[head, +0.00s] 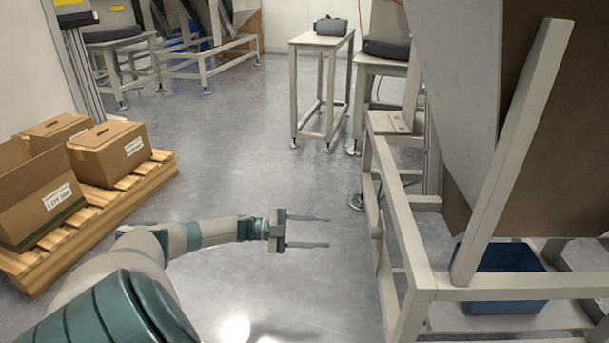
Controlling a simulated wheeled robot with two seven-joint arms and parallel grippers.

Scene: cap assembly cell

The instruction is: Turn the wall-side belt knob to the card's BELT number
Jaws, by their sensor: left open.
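My left gripper (308,231) is at the middle of the head view, its two thin fingers apart and pointing right. It is open and empty, above bare floor, short of the metal frame on the right. My right gripper is not in view. No belt knob and no card with a BELT number can be made out in this view.
A pale metal frame (418,275) carrying a large hopper (455,80) stands close on the right, with a blue bin (505,308) under it. Cardboard boxes (108,150) sit on a wooden pallet (160,170) at left. A small table (310,40) stands ahead. Floor between is clear.

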